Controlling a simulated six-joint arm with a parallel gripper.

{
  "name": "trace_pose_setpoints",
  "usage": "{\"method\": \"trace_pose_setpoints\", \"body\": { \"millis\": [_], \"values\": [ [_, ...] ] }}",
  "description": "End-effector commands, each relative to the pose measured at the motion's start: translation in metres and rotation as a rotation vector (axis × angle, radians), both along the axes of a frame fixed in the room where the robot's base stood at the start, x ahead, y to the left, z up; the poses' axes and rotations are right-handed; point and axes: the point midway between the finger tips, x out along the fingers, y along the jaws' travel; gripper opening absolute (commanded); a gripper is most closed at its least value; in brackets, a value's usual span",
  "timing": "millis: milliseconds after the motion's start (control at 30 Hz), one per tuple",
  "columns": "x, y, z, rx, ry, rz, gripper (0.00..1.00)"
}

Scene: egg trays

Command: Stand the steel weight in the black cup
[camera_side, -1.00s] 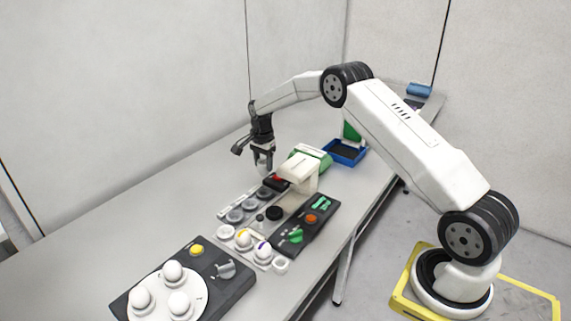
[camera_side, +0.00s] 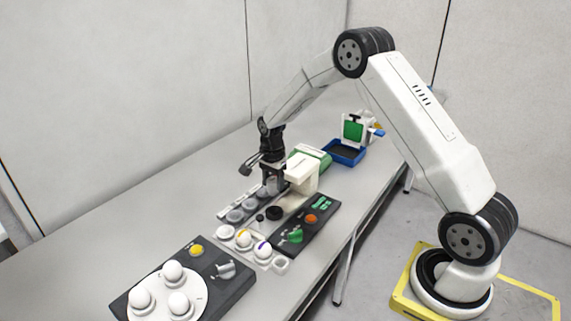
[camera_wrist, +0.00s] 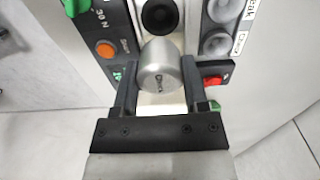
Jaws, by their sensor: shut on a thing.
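The steel weight (camera_wrist: 158,68) is a grey metal cylinder between my two fingers in the wrist view. My gripper (camera_wrist: 158,80) is shut on it. The black cup (camera_wrist: 160,14) shows as a dark round opening just beyond the weight in the wrist view. In the side view the black cup (camera_side: 274,213) sits on the light plate, and my gripper (camera_side: 271,183) is behind it, beside the cream-coloured head of the device. The weight's lower end is hard to make out there, so I cannot tell its height.
The cream device head (camera_side: 302,172) stands close to the right of my gripper. A dark panel with an orange button (camera_side: 311,218) lies to the right of the cup. Grey round cups (camera_side: 236,215) lie to its left. An egg tester (camera_side: 180,285) is in front; a blue tray (camera_side: 345,152) is behind.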

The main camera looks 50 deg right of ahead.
Motion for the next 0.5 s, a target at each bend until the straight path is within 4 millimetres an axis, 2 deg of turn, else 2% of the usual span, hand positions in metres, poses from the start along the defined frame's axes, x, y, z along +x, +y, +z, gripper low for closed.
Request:
{"method": "trace_pose_setpoints", "body": {
  "millis": [267,500],
  "values": [
    [0.000,0.000,-0.001,0.000,-0.001,0.000,0.00],
    [0.000,0.000,-0.010,0.000,-0.001,0.000,0.00]
  ]
}}
